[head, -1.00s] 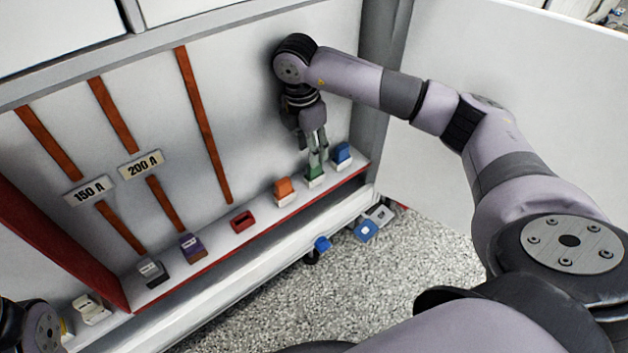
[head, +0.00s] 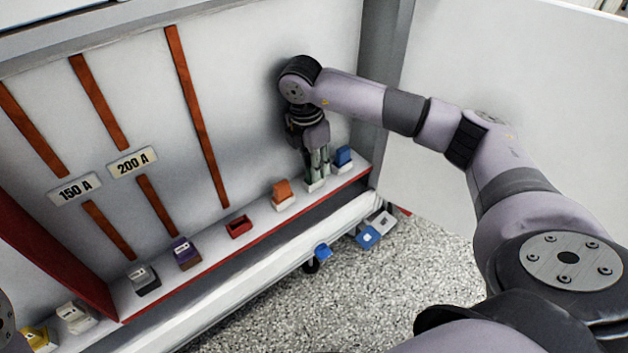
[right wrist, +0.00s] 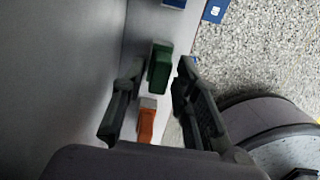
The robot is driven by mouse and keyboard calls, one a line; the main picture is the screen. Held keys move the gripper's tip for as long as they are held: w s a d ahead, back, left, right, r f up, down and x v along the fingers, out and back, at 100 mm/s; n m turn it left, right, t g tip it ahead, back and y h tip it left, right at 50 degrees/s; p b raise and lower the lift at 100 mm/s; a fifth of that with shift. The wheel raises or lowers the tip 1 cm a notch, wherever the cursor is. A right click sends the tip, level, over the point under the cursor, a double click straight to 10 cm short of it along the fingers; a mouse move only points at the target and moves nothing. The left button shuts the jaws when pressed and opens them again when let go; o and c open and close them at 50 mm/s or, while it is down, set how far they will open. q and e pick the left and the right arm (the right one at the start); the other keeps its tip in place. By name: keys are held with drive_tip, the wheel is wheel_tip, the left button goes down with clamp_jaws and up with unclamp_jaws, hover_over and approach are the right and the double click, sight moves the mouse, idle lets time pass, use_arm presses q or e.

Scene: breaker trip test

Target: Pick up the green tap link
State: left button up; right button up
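The green tap link (right wrist: 160,68) stands between the fingers of my right gripper (right wrist: 160,66) in the right wrist view. A narrow gap shows on each side of it, so the gripper looks open around it and not closed on it. In the head view the right gripper (head: 318,170) points down at the shelf, its fingers just above a white base (head: 316,186). There the fingers mostly hide the green link. My left gripper is not in view; only a bit of dark arm shows at the left edge.
An orange link (head: 281,189) and a blue link (head: 344,156) stand close on either side on the shelf. A red empty holder (head: 239,227), a purple block (head: 185,252) and a grey block (head: 142,277) stand further left. The back panel is close behind the gripper.

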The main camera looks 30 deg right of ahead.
clamp_jaws()
drive_tip(key=shift+r, duration=0.2)
idle(0.6)
